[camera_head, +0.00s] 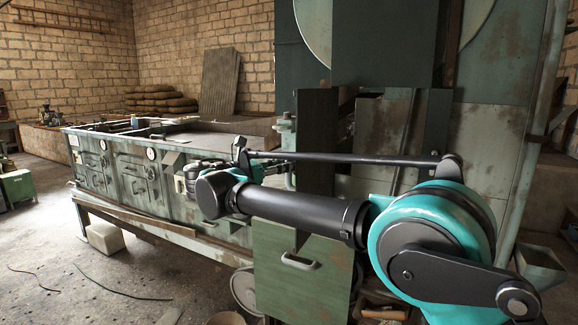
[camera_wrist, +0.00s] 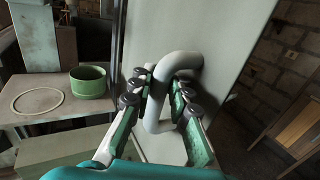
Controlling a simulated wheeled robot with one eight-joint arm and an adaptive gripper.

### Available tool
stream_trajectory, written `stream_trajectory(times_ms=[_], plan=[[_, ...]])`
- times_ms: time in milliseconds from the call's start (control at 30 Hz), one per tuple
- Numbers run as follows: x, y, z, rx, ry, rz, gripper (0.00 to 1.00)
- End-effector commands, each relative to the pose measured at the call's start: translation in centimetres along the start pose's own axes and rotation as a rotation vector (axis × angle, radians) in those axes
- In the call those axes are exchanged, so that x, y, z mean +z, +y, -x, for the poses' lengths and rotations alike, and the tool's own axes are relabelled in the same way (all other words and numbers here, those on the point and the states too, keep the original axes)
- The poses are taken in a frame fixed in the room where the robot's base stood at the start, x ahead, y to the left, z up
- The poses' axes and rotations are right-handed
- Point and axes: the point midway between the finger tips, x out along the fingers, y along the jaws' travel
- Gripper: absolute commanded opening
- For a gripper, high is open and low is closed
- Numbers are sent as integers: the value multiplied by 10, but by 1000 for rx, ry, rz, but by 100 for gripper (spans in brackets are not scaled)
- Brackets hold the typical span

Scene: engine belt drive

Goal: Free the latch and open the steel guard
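In the wrist view, a thick pale grey bent-tube handle (camera_wrist: 158,105) stands out from a smooth grey-green panel (camera_wrist: 215,30). My gripper (camera_wrist: 163,80) has its two fingers spread on either side of this handle, with green pads facing it. Narrow gaps seem to show beside the tube; firm contact on both sides is not visible. In the head view, a dull green panel (camera_head: 280,285) with a grey handle (camera_head: 300,262) stands in front of the machine, below my arm. I cannot make out my gripper's fingers or a latch there.
In the wrist view, a green round cup (camera_wrist: 88,82) and a pale ring (camera_wrist: 37,101) sit on a bench at left. In the head view, a long machine bed (camera_head: 150,185) stands behind my arm, and a tall rusty cabinet (camera_head: 490,130) stands at right. Open floor lies at lower left.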

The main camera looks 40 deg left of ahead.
Motion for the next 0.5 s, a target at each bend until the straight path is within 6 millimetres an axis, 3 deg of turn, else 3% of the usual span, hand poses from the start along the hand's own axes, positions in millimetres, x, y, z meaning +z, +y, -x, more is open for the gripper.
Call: stream_trajectory(times_ms=[167,500], plan=[[0,0,0,1,0,0,37],[0,0,3,1,0,0,37]])
